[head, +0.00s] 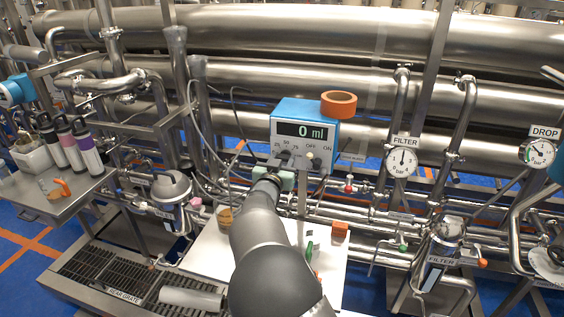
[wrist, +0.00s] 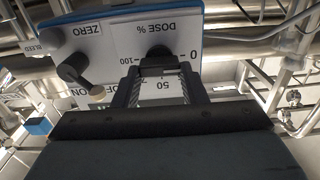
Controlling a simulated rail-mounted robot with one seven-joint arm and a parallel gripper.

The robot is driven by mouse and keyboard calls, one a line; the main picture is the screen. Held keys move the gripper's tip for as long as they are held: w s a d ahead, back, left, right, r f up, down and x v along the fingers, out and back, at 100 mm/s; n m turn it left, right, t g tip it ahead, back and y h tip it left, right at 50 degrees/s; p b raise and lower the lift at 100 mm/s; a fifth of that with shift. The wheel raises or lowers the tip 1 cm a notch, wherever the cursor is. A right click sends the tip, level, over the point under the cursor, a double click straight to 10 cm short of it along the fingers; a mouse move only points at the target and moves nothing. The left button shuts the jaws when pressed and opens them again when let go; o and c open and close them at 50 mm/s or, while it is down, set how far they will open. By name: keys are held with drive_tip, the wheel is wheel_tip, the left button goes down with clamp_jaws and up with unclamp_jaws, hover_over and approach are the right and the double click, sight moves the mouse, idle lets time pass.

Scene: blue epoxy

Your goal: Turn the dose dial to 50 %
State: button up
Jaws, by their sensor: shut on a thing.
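The dosing box (head: 333,133) is blue with a pale front panel, and its display (head: 305,130) reads 0 ml. In the wrist view the panel (wrist: 115,50) appears upside down. It carries the label DOSE %, with 0 at right, 100 at left and 50 below the dial. The dark dose dial (wrist: 158,52) sits between the fingertips of my gripper (wrist: 158,72), which is shut on it. The dial's pointer is hidden by the gripper, so its setting cannot be read. In the head view my arm reaches the panel's lower left, and my gripper (head: 272,176) partly covers the dial area.
An OFF/ON switch (head: 311,157) is right of the dial. In the wrist view a dark knob (wrist: 75,68) and a ZERO label (wrist: 84,30) are left of it. An orange roll (head: 338,104) lies on the box. Steel pipes and a FILTER gauge (head: 401,162) surround it.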

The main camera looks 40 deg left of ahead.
drive_tip(key=shift+f, duration=0.15)
drive_tip(key=m+b, duration=0.3)
drive_tip(key=b, duration=0.2)
drive_tip(key=shift+w+d+f+m, duration=0.1)
drive_tip(key=shift+d+f+m, duration=0.1)
drive_tip(key=shift+m, duration=0.2)
drive_tip(key=m+b, duration=0.4)
drive_tip(key=b, duration=0.1)
drive_tip(key=m+b, duration=0.5)
drive_tip(key=shift+d+f+m, duration=0.1)
drive_tip(key=shift+m, duration=0.3)
drive_tip(key=shift+m+b, duration=1.5)
drive_tip(key=shift+m, duration=0.4)
drive_tip(key=o, duration=1)
